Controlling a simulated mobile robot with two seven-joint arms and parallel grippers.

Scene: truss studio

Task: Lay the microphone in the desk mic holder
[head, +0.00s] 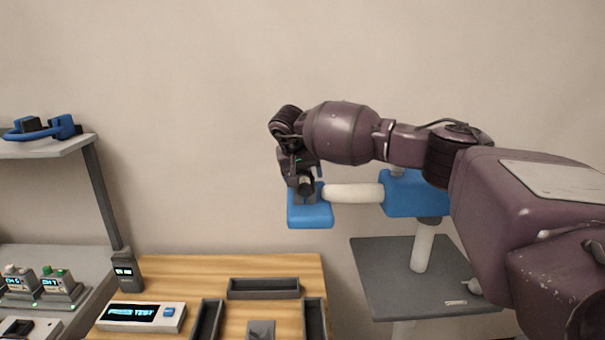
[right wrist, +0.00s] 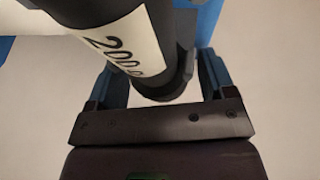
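A black cylinder with a white label, its print starting "200", which I take for the microphone (right wrist: 165,75), lies slantwise between my right fingers in the right wrist view. Its dark end also shows at the gripper in the head view. My right gripper (head: 303,180) is in front of the blue block on the left end of a white bar. In the right wrist view its fingers (right wrist: 163,78) stand wide apart around the cylinder; their tips are partly hidden. I cannot pick out the desk mic holder with certainty; a small grey piece (head: 260,330) is cut off at the desk's front. My left gripper is out of view.
The blue-and-white stand (head: 422,250) rises from a grey table (head: 375,275). The wooden desk (head: 215,268) carries grey trays (head: 263,289), a display box (head: 140,316) and a dark handheld device (head: 126,272). A shelf with a blue headset (head: 42,128) is at left.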

